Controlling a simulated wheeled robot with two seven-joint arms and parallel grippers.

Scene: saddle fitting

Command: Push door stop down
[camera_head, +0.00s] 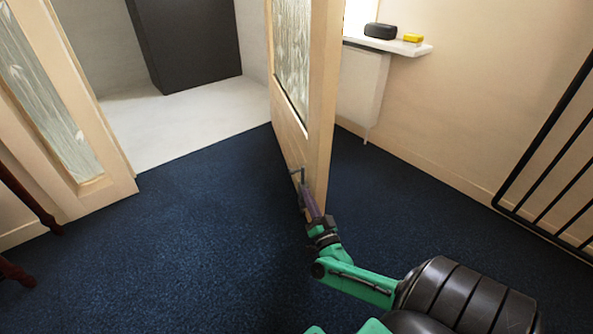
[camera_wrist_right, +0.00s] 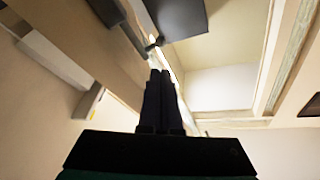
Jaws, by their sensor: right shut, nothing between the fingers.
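The wooden door (camera_head: 316,105) with a glass panel stands open in the head view. A small dark door stop (camera_head: 296,172) is low on its edge, just above the carpet. My right gripper (camera_head: 307,194) is shut and empty, close beside the door stop, and partly hides it. In the right wrist view, the shut fingers (camera_wrist_right: 160,73) point at dark grey parts that look like the door stop (camera_wrist_right: 157,43). The fingertips are just short of it in that picture; I cannot tell if they touch. My left gripper is not in view.
Blue carpet (camera_head: 190,240) lies clear left of the door. A second glazed door panel (camera_head: 95,150) stands at left. A black railing (camera_head: 550,150) is at right. A window sill (camera_head: 390,46) and radiator (camera_head: 361,85) are behind the door.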

